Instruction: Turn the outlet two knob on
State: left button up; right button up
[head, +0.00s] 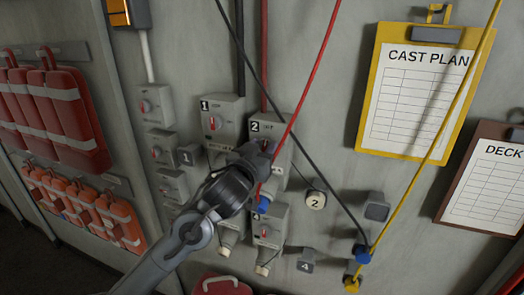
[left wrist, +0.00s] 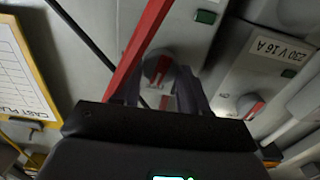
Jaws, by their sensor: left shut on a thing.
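The outlet two box (head: 258,125), grey and marked 2, is on the wall near the middle of the head view. My left gripper (head: 264,148) is at its front and hides most of its knob there. In the left wrist view the grey knob (left wrist: 157,68) with a red pointer stripe sits between the two dark fingers of my left gripper (left wrist: 158,90), which is shut on it. The stripe runs roughly up and down in that picture. A green window (left wrist: 206,17) shows on the same box. My right gripper is not in view.
Outlet one box (head: 222,115) is to the left and another knob box (head: 268,228) below. A red cable (head: 310,85) and a black cable (head: 265,80) cross close by. Yellow CAST PLAN clipboard (head: 415,95) hangs right. Red packs (head: 60,110) hang left.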

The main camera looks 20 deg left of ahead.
pick_arm(q)
jog(key=m+b, duration=0.1)
jog(key=m, duration=0.3)
jog(key=m+b, duration=0.2)
jog(key=m, duration=0.2)
jog(key=shift+d, duration=0.1)
jog(key=m+b, duration=0.2)
jog(key=m, duration=0.4)
jog(key=shift+f, duration=0.1)
jog(key=shift+m+b, duration=0.35)
jog(key=shift+m, duration=0.45)
jog(key=o, duration=1.1)
jog(key=shift+c, duration=0.2)
jog(key=shift+s, duration=0.15)
